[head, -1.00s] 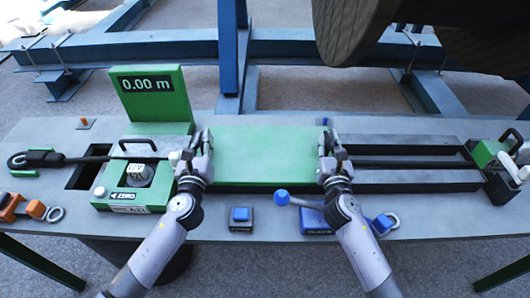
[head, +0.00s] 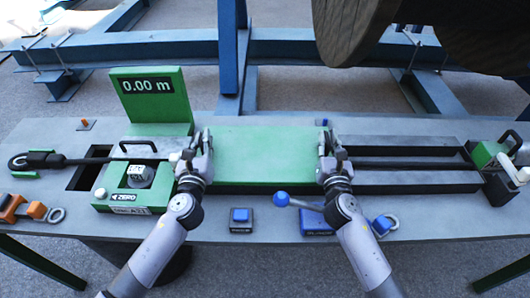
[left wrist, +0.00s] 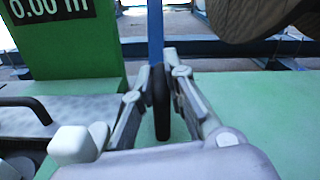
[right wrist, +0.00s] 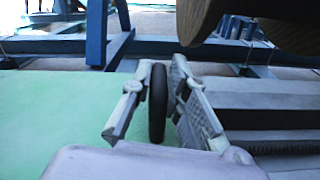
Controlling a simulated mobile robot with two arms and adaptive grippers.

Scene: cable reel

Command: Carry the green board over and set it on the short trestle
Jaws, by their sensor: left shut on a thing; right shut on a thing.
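The green board (head: 265,152) lies flat between my two grippers in the head view, level with the grey bench. My left gripper (head: 196,152) is at its left end, shut on a dark upright grip (left wrist: 161,102) seen edge-on in the left wrist view. My right gripper (head: 330,155) is at its right end, shut on a similar dark grip (right wrist: 157,102) in the right wrist view. The grips appear to stand on the board. Whether the board touches what is below cannot be told. I cannot identify the short trestle in these views.
The grey bench (head: 420,215) carries a green counter unit (head: 155,105) reading 0.00 m on the left. A blue button box (head: 241,220) and blue-knobbed lever (head: 283,198) sit in front. A large reel (head: 350,30) hangs behind at upper right. Green legs (head: 40,262) show below.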

